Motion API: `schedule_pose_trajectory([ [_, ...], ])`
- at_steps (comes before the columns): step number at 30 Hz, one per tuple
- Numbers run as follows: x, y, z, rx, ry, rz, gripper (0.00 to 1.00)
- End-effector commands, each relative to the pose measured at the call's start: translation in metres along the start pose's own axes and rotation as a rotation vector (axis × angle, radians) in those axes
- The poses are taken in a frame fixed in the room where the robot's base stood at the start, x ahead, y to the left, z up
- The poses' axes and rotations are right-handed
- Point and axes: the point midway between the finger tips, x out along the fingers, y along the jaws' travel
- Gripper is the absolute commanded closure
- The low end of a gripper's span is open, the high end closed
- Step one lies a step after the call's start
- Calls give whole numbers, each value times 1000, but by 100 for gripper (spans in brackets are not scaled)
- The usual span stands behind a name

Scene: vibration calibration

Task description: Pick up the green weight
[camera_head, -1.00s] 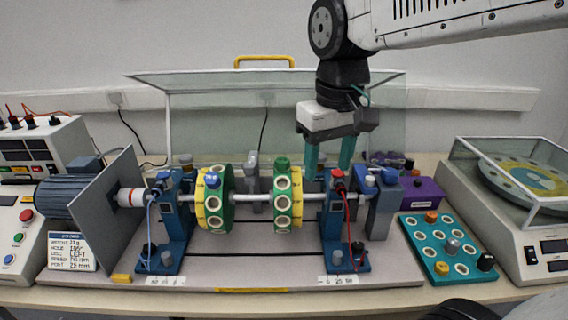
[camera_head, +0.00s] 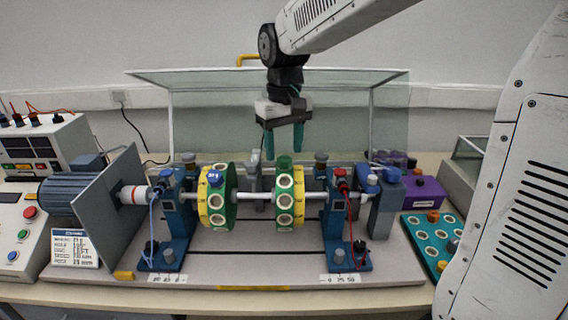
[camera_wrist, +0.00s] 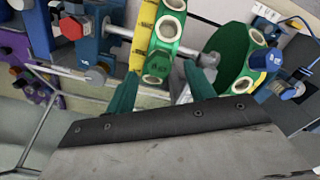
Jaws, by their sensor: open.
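The green weight (camera_head: 284,162) is a small green knob on top of the right yellow-and-green disc (camera_head: 290,200), which sits on a horizontal shaft. My gripper (camera_head: 283,146) hangs above and seemingly behind the disc, teal fingers pointing down, apart and empty. In the wrist view the green weight (camera_wrist: 159,64) shows on the disc's rim, just beyond the gap between my fingertips (camera_wrist: 160,80). I see no contact with it.
A blue weight (camera_head: 214,178) sits on the left disc (camera_head: 215,205). Blue bearing stands (camera_head: 342,225) flank the discs. A raised clear cover (camera_head: 220,110) stands behind. A teal tray (camera_head: 427,240) lies at right, partly hidden by my arm.

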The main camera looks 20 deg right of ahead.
Motion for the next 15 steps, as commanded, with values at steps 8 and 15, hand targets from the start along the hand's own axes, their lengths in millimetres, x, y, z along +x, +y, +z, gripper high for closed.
schedule_pose_trajectory([
  [8, 27, 1, 1, 0, 0, 0, 46],
  [15, 27, 1, 1, 1, 1, 0, 60],
])
